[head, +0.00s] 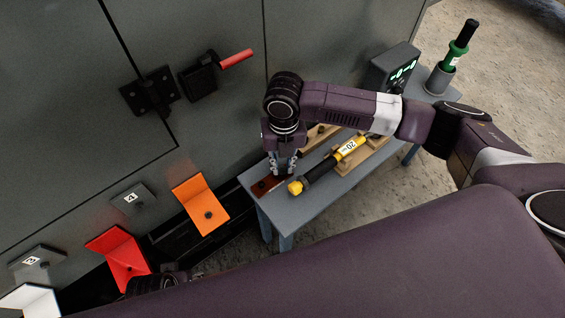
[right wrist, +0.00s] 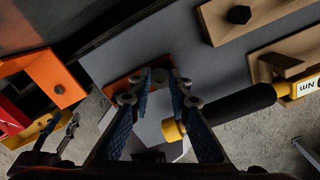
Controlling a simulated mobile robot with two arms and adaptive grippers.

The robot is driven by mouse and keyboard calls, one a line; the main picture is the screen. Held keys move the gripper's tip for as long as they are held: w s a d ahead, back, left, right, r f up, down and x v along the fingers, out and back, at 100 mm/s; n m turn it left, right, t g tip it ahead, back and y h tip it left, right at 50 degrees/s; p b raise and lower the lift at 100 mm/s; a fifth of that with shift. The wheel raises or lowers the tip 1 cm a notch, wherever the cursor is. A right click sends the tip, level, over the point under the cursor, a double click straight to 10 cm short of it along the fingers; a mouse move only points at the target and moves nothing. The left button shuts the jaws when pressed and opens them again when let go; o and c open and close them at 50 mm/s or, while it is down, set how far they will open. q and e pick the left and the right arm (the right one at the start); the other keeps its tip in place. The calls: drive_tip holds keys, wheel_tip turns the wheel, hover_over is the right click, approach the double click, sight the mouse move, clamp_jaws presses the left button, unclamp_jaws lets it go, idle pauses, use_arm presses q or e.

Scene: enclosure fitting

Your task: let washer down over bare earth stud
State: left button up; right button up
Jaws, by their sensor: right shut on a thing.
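My right gripper (head: 284,168) points down over the left end of the blue-grey table, at a red-brown block (head: 262,186) with a dark round spot on it. In the right wrist view, the fingertips of my right gripper (right wrist: 160,76) come close together over that block (right wrist: 117,86). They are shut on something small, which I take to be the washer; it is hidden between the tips. I cannot pick out the bare earth stud for certain; orange (head: 199,204) and red (head: 119,257) brackets carry dark studs. My left gripper (head: 190,275) is partly visible low by the cabinet, its jaws unclear.
A yellow-and-black torque wrench (head: 346,152) lies beside the right gripper on the table (head: 305,207). Wooden blocks (head: 318,138) lie behind it. The grey cabinet (head: 215,110) borders the table's left.

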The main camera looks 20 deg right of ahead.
drive_tip(key=shift+f, duration=0.2)
drive_tip(key=o, duration=0.8)
wheel_tip(320, 180, up, 12)
idle(0.4)
drive_tip(key=shift+s+d, duration=0.1)
